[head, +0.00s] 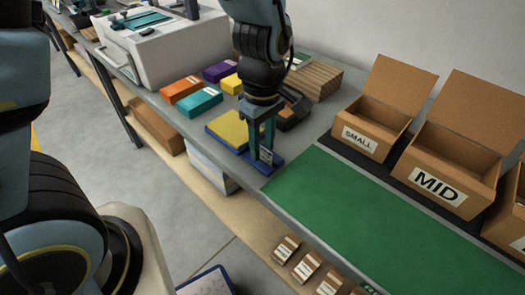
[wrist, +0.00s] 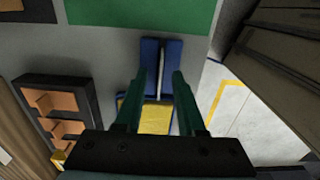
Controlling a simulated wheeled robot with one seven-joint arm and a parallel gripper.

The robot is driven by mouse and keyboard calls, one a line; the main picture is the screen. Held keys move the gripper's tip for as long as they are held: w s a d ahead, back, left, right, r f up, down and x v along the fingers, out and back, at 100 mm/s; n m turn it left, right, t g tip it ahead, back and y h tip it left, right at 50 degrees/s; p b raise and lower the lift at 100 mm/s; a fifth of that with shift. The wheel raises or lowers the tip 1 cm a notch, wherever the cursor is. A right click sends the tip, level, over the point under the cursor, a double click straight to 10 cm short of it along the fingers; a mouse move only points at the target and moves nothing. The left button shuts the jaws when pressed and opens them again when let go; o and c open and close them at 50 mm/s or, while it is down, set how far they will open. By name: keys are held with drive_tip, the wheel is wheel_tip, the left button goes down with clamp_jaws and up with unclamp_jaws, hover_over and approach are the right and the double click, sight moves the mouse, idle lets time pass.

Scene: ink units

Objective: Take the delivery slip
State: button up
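A small pale slip (head: 266,155) stands upright in a blue holder (head: 270,168) at the table's front edge, left of the green mat. In the wrist view the slip (wrist: 160,68) shows edge-on as a thin pale line in the middle of the blue holder (wrist: 149,52). My gripper (head: 262,148) points down over the holder. In the wrist view my gripper (wrist: 159,76) has its two fingers apart, one on each side of the slip's line. I see nothing gripped. I cannot tell whether a finger touches the slip, or read its print.
A yellow pad (head: 229,127) on a blue base lies just behind the holder. Orange (head: 182,90), teal and purple boxes lie farther left by a printer (head: 165,50). A dark tray (wrist: 58,115) stands near. The green mat (head: 340,205) is clear; open cartons (head: 445,175) stand behind it.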

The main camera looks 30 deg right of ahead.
drive_tip(key=shift+f, duration=0.15)
clamp_jaws()
idle(0.5)
